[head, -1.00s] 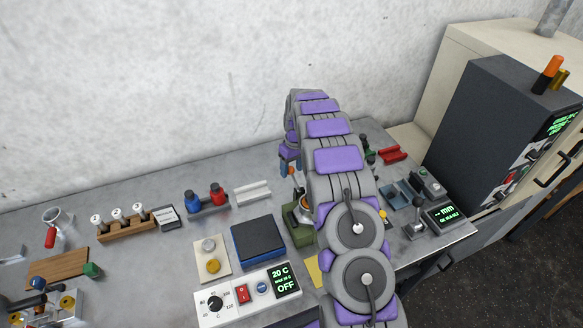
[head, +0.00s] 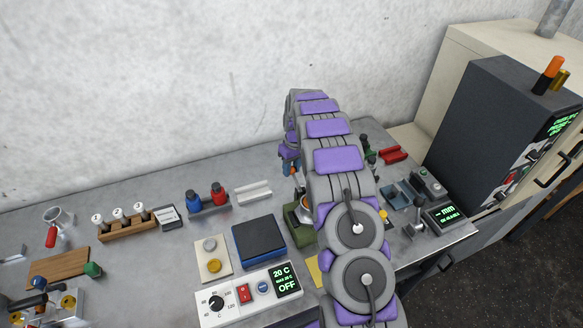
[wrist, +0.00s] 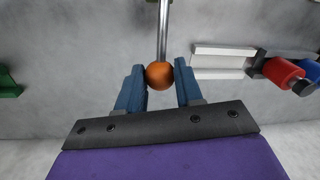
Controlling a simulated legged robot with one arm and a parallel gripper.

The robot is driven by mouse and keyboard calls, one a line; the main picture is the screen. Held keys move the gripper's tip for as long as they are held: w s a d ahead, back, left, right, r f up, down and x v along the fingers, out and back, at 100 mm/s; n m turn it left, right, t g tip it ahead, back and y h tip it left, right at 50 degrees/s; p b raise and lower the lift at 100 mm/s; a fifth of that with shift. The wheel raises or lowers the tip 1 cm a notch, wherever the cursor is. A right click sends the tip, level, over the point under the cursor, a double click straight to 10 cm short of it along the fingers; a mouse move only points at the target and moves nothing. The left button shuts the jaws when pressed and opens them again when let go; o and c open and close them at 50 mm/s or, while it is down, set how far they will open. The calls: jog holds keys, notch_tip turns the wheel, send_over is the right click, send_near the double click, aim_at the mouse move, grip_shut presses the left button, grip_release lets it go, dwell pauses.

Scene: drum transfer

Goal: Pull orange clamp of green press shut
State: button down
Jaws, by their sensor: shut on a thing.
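The green press (head: 297,232) stands on the bench, partly hidden behind my arm. An orange part shows on top of it, near my arm. In the wrist view, the orange ball knob of the clamp (wrist: 159,76) sits on a metal rod (wrist: 163,30), between the two blue fingers of my gripper, which is shut on it. In the head view, my gripper (head: 290,168) is small and above the press, largely hidden by my arm. How far the clamp is tilted is hard to tell.
A dark blue box (head: 258,240) and a white control panel (head: 247,294) stand left of the press. Blue and red bottles (head: 206,195) and a white block (head: 253,193) are behind. Red and blue-grey fixtures lie to the right.

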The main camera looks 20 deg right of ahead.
aim_at(293, 173)
jog(key=shift+s, duration=0.1)
jog(key=shift+s+r+t+b, duration=0.4)
jog(key=shift+r+t+b, duration=0.3)
jog(key=shift+t+b, duration=0.3)
jog(key=shift+s+r+t+b, duration=0.35)
jog(key=shift+r+t+b, duration=0.4)
jog(key=shift+t, duration=0.35)
jog(key=s+t+b, duration=0.1)
jog(key=b, duration=0.1)
jog(key=s+r+t+b, duration=0.1)
jog(key=t+b, duration=0.1)
jog(key=shift+a+r+t, duration=0.1)
jog(key=shift+r+t, duration=0.2)
jog(key=shift+s+r+b, duration=0.35)
jog(key=shift+s, duration=0.4)
jog(key=shift+s+r+b, duration=0.3)
jog(key=shift+s+b, duration=0.05)
jog(key=shift+s, duration=1.35)
jog(key=shift+s+f+n, duration=0.1)
jog(key=shift+n, duration=0.2)
jog(key=c, duration=1.1)
grip_release()
jog(key=shift+c, duration=0.2)
jog(key=o, duration=0.4)
jog(key=shift+w+r, duration=0.2)
jog(key=shift+r, duration=0.05)
